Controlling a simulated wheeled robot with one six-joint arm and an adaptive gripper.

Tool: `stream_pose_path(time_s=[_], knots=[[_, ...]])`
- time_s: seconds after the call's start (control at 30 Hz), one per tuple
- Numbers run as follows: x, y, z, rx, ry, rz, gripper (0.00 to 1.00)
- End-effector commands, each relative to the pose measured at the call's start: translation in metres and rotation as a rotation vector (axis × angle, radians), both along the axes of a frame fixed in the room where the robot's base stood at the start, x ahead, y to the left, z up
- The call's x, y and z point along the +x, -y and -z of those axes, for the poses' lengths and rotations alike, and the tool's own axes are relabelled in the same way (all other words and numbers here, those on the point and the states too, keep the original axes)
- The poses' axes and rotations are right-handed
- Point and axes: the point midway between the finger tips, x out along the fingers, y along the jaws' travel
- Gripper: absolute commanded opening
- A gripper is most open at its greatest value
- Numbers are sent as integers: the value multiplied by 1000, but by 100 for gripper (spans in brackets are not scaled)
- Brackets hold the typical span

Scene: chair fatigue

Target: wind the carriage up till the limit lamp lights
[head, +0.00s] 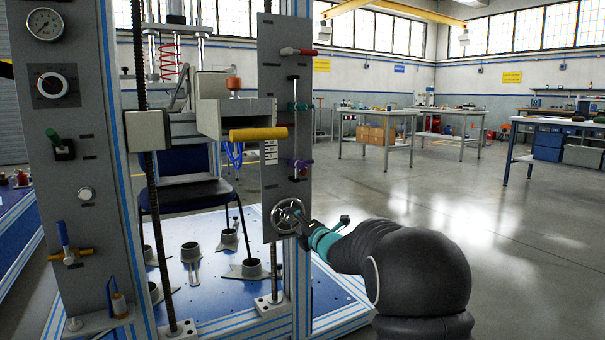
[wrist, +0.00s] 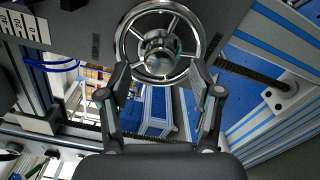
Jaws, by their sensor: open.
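A chrome handwheel (head: 288,215) with spokes and a central hub sits low on the right grey panel. It fills the top middle of the wrist view (wrist: 159,42). My gripper (head: 301,224) is at the wheel, its two fingers (wrist: 160,72) open and spread either side of the wheel's lower rim; I cannot tell whether they touch it. The likely carriage, a grey box-like block (head: 236,112), stands at mid-height between the posts, beside a threaded screw (head: 149,190). A pale round fitting (head: 86,194) on the left panel may be the limit lamp; it looks unlit.
A dark chair (head: 188,193) stands inside the frame behind the carriage. A yellow bar handle (head: 258,134) and red, teal and purple levers (head: 299,164) project near the right panel. A blue base plate (head: 215,300) carries several grey fittings. Floor to the right is clear.

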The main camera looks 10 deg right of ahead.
Motion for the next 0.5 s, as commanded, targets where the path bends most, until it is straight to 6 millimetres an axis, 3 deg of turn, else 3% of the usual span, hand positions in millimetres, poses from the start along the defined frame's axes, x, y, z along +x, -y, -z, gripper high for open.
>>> stream_pose_path(time_s=[0.5], knots=[[40,-13,0,0,0,0,65]])
